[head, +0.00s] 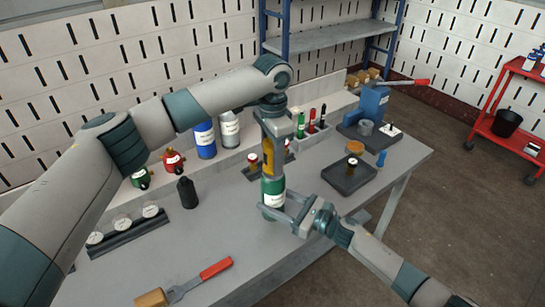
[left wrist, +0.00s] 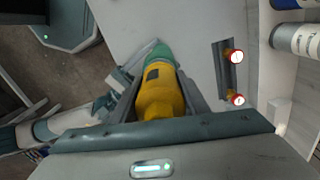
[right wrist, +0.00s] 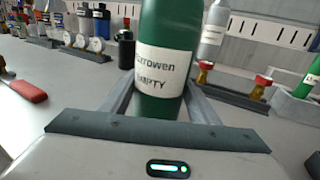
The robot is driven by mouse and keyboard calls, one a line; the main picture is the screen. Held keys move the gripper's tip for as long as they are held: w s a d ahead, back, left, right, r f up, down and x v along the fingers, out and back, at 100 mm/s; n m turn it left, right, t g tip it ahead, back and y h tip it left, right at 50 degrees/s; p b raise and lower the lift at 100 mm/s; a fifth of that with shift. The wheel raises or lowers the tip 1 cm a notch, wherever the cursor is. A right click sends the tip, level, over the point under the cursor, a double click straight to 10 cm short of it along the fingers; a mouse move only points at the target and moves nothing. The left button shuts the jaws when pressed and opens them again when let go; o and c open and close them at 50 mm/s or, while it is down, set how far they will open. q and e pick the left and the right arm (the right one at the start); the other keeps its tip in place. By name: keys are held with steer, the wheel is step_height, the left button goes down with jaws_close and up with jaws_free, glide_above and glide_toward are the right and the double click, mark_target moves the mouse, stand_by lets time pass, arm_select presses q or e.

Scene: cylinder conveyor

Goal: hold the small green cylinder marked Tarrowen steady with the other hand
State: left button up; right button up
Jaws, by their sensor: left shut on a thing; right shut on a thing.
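The green cylinder (head: 272,187) stands upright near the table's front edge. Its white label reads "Tarrowen" and "EMPTY" in the right wrist view (right wrist: 163,68). My right gripper (head: 284,208) is shut around its lower body from the side. My left gripper (head: 270,158) points down above it, shut on a yellow tool (left wrist: 160,92) with a dark patch. The tool's lower end is over the cylinder's top; whether they touch is hidden. The cylinder's green top shows beyond the tool in the left wrist view (left wrist: 161,53).
A red-handled tool (head: 214,269) lies at the front left. A black bottle (head: 187,193) and a gauge rack (head: 128,235) stand left. A dark tray (head: 350,178) and a blue press (head: 374,104) are to the right. A small holder with red-topped pieces (left wrist: 227,75) is close behind the cylinder.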

arm_select(q)
steer(key=o, duration=0.8)
steer(key=shift+d, duration=0.1)
steer(key=c, duration=1.2)
steer(key=shift+o, duration=0.2)
steer(key=m, duration=0.6)
